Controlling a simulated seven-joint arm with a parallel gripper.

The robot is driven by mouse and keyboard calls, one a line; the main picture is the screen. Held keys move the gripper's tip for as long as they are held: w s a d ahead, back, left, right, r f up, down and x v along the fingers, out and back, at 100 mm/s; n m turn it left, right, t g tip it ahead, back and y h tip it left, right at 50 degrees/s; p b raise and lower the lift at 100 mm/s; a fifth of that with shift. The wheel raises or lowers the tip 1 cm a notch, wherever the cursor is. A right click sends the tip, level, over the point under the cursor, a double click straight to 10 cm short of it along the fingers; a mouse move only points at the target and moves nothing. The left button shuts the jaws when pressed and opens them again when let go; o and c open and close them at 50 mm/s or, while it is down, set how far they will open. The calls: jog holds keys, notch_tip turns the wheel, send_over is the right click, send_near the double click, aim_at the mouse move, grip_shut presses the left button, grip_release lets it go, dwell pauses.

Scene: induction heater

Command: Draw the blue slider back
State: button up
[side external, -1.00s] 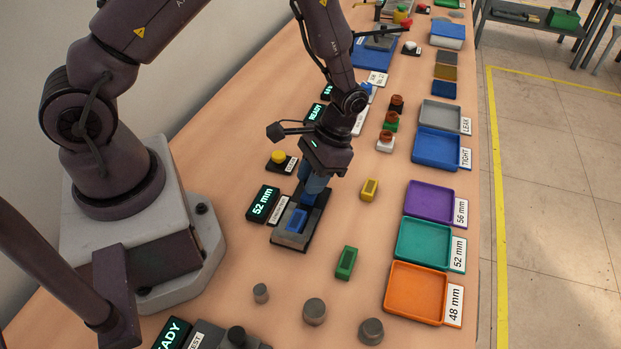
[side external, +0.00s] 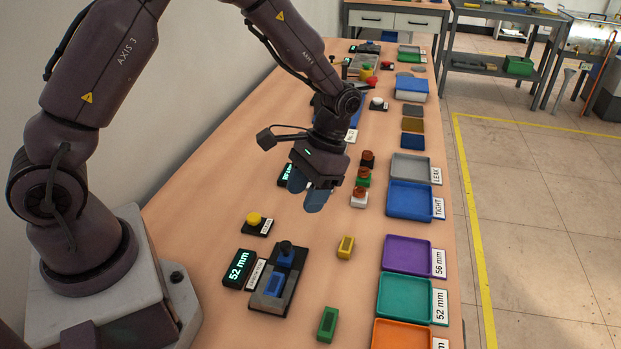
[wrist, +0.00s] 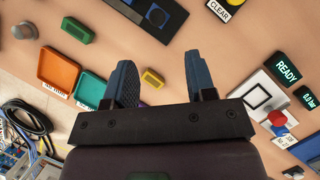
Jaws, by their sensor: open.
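The blue slider (side external: 287,258) with a black knob sits at the far end of a dark gauge base (side external: 262,305). A blue block (side external: 273,286) with a slot in its top lies at the near end of the gauge, close to the slider. In the wrist view the slider (wrist: 161,9) shows at the top edge, partly cut off. My gripper (side external: 306,190) is open and empty, raised above the table beyond the gauge. Its two blue fingers (wrist: 160,62) stand apart in the wrist view with nothing between them.
A display (side external: 239,268) reading 52 mm stands left of the gauge. A yellow block (side external: 346,247) and a green block (side external: 327,324) lie to its right. Purple (side external: 430,257), teal (side external: 381,303) and orange (side external: 376,340) trays line the right side. A yellow button (side external: 254,218) stands behind the display.

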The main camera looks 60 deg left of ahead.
jog(key=shift+v, duration=1.35)
jog(key=s+r+t, duration=1)
jog(key=s+r, duration=0.5)
jog(key=r, duration=0.4)
jog(key=shift+s+a, duration=0.2)
jog(key=shift+s, duration=0.2)
